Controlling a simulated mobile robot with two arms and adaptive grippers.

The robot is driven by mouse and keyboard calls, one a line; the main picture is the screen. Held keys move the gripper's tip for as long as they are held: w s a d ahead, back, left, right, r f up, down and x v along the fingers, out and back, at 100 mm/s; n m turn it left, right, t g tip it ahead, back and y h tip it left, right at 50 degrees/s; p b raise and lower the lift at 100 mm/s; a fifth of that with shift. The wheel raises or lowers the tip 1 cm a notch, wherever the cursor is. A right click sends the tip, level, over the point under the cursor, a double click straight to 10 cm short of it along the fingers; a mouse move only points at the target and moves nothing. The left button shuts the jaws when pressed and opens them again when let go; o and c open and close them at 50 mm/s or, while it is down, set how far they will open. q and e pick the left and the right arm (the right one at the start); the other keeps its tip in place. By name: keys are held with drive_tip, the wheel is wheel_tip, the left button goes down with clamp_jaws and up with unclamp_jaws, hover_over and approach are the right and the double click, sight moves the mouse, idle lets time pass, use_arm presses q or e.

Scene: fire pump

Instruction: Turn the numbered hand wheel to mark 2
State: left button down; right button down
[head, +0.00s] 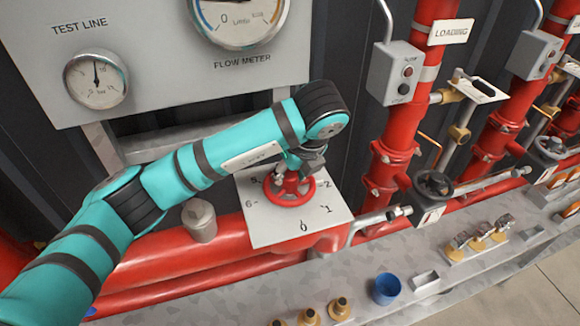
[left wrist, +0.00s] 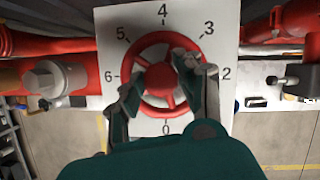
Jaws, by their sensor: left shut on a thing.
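The red hand wheel (head: 290,199) is mounted on a white square plate (head: 262,232) with black numbers around it. In the left wrist view the wheel (left wrist: 161,109) has 4 above, 5 and 6 on the left, 0 below and mark 2 (left wrist: 227,73) on the right. My left gripper (head: 298,166) comes down on the wheel from above. In the left wrist view its fingers (left wrist: 158,82) are shut on the wheel, one at the left and one at the upper right. The mark 1 is hidden there by my gripper. I cannot make out a pointer on the wheel. My right gripper is not in view.
A grey gauge panel (head: 160,40) stands behind my left arm. A blue cup (head: 386,288) and brass fittings are on the ledge in front.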

sight(290, 175)
use_arm(q)
drive_tip(key=c, duration=1.2)
unclamp_jaws()
drive_tip(key=shift+b, duration=0.35)
drive_tip(key=o, duration=0.5)
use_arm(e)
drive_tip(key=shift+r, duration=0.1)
use_arm(q)
drive_tip(key=shift+r+p, duration=2.35)
drive_tip(key=shift+r, duration=1.2)
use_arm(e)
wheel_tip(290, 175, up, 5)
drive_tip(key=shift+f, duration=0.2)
